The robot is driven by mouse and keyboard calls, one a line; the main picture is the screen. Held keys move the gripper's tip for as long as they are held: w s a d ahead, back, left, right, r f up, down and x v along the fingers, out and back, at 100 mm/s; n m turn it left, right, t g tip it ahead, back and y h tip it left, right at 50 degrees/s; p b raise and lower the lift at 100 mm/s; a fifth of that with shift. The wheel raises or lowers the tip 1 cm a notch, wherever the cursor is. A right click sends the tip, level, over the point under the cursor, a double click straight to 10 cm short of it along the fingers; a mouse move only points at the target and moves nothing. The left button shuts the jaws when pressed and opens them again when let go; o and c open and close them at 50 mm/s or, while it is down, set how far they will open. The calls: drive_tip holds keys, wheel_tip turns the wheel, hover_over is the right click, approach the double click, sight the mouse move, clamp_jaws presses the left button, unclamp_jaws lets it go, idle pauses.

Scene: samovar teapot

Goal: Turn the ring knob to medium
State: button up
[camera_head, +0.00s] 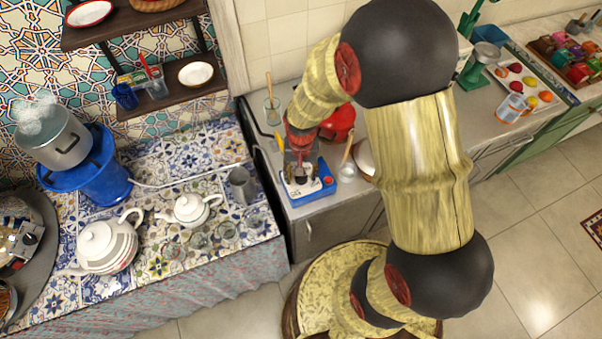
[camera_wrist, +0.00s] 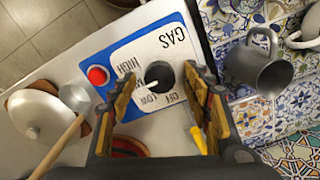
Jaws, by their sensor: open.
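The gas panel is a blue box (camera_head: 322,195) with a white face, standing on the counter; it also shows in the wrist view (camera_wrist: 100,58). Its dark round knob (camera_wrist: 161,75) sits among the labels HIGH, LOW and OFF. A pale pointer mark on the knob points down-left in the wrist view, towards LOW. My gripper (camera_head: 299,165) is over the panel, pointing down. In the wrist view my open gripper (camera_wrist: 158,85) has one finger on each side of the knob, with gaps showing. Whether its tips reach knob height I cannot tell.
A red button (camera_wrist: 97,75) is beside the knob. A yellow-handled utensil (camera_wrist: 199,139) lies close to my right finger.

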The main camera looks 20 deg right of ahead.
wheel_tip(320, 180, up, 12)
idle(0.6)
drive_tip(key=shift+c, duration=0.3)
